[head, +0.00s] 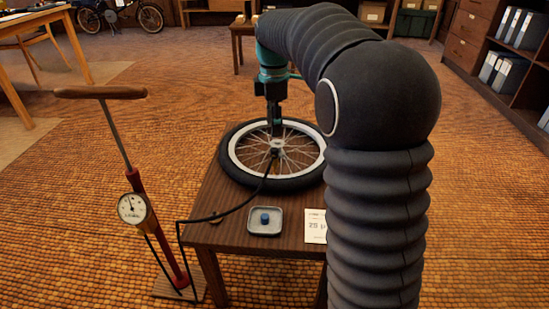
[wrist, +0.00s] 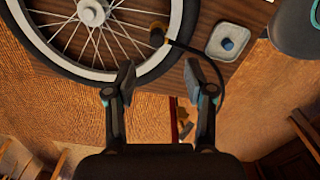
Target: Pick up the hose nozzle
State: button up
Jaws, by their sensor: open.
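The hose nozzle (wrist: 157,37) is a small dark and brassy piece at the end of a black hose (wrist: 212,72). In the wrist view it shows at the wheel's edge, beyond my open fingertips and roughly in line with the gap between them. In the head view the hose (head: 238,207) rises across the front of the wheel, and its end is too small to make out clearly. My gripper (head: 276,130) points down over the wheel. In the wrist view my gripper (wrist: 159,78) is open, with nothing between its fingers.
A spoked wheel (head: 236,170) lies on a small wooden table (head: 225,235). A grey tray (head: 250,229) with a blue cap (head: 265,218) and a white card (head: 315,226) are in front. A red floor pump (head: 140,190) stands left.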

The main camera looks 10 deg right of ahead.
aim_at(274, 149)
jog(key=f, duration=0.3)
jog(key=f+b, duration=0.1)
jog(key=f, duration=0.2)
jog(key=f+b, duration=0.1)
jog(key=f, duration=0.3)
jog(key=shift+w, duration=0.25)
grip_shut()
